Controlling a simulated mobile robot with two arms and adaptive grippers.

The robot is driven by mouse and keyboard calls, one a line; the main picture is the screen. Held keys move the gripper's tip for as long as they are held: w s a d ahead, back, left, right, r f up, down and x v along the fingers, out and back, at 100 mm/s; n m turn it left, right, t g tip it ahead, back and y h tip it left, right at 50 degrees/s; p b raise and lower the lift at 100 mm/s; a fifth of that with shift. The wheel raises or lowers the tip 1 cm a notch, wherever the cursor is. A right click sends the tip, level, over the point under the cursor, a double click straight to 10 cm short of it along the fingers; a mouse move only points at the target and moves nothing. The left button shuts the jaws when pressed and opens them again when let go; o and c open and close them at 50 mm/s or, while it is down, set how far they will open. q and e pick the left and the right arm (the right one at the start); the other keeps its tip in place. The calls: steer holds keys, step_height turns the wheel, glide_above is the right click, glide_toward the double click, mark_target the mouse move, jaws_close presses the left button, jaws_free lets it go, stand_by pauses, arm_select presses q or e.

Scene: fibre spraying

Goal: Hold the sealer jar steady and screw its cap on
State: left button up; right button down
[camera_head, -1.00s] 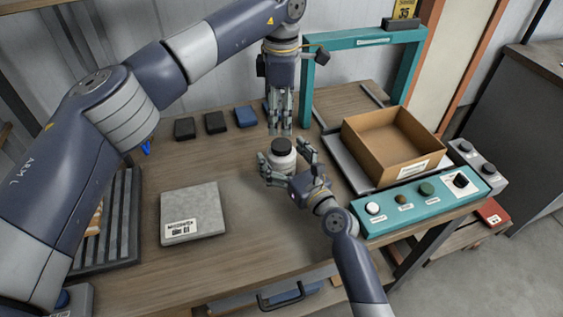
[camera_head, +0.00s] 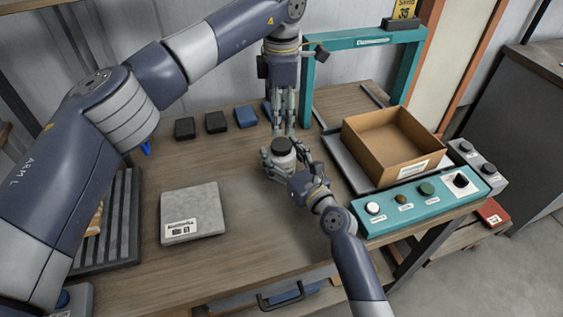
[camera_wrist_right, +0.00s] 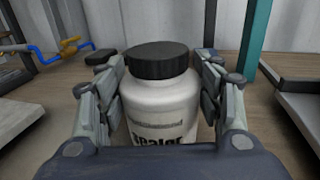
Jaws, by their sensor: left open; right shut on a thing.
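The white sealer jar (camera_head: 281,161) stands upright on the wooden table with its black cap (camera_head: 282,146) on top. In the right wrist view the jar (camera_wrist_right: 160,108) fills the space between the fingers and the cap (camera_wrist_right: 157,60) sits level on its neck; whether it is tight cannot be told. My right gripper (camera_head: 287,168) is shut on the jar's body from the front; its fingers (camera_wrist_right: 163,100) press both sides. My left gripper (camera_head: 284,130) points down just above and behind the cap, fingers open and holding nothing.
A cardboard box (camera_head: 395,143) sits on a tray under a teal frame (camera_head: 308,85) to the right. A teal button panel (camera_head: 423,201) lies in front of it. A grey slab (camera_head: 193,212) and several small dark blocks (camera_head: 215,122) lie left. The table's front middle is clear.

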arm_select(q)
steer(key=n, duration=3.4)
steer(key=shift+n, duration=0.4)
steer(key=n, duration=0.4)
